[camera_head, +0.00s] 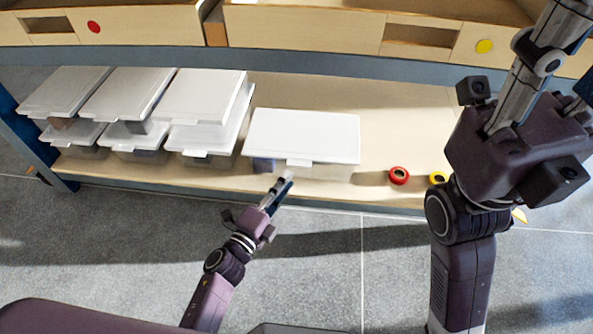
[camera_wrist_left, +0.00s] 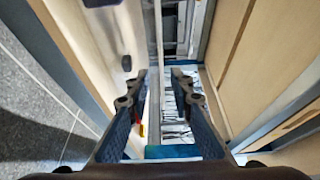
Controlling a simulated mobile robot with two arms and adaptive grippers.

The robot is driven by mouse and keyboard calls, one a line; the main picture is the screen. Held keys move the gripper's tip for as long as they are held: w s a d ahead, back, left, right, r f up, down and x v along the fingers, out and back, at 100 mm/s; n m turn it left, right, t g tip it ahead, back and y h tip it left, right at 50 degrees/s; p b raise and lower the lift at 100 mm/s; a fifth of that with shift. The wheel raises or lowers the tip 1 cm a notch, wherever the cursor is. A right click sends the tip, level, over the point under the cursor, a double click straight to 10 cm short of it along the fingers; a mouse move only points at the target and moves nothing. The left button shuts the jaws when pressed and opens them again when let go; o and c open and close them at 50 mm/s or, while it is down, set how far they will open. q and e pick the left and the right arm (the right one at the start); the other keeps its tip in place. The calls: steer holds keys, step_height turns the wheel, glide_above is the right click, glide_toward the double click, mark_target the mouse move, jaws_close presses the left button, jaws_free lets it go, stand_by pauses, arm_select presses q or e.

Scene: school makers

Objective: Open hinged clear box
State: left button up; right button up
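A single clear box (camera_head: 330,172) with a white lid (camera_head: 303,135) sits on the wooden shelf, right of the stacked boxes. Its lid lies flat and closed, with a small tab (camera_head: 299,162) at the middle of the front edge. My left gripper (camera_head: 286,179) is just in front of and below this tab; I cannot tell whether it touches the box. In the left wrist view its two fingers (camera_wrist_left: 160,85) stand apart with nothing held between them. My right arm's large purple wrist (camera_head: 510,145) fills the right side of the head view; its finger state is not clear.
Several similar lidded boxes (camera_head: 200,95) stand stacked at the left. A red tape roll (camera_head: 399,175) and a yellow one (camera_head: 438,178) lie on the shelf (camera_head: 410,125) to the right. Wooden drawers (camera_head: 330,25) are above. Grey floor (camera_head: 120,250) is in front.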

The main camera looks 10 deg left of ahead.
arm_select(q)
steer(key=b+x, duration=0.1)
steer(key=x, duration=0.5)
steer(key=shift+w+b, duration=0.2)
steer(key=shift+b, duration=0.2)
steer(key=shift+d, duration=0.1)
jaws_close()
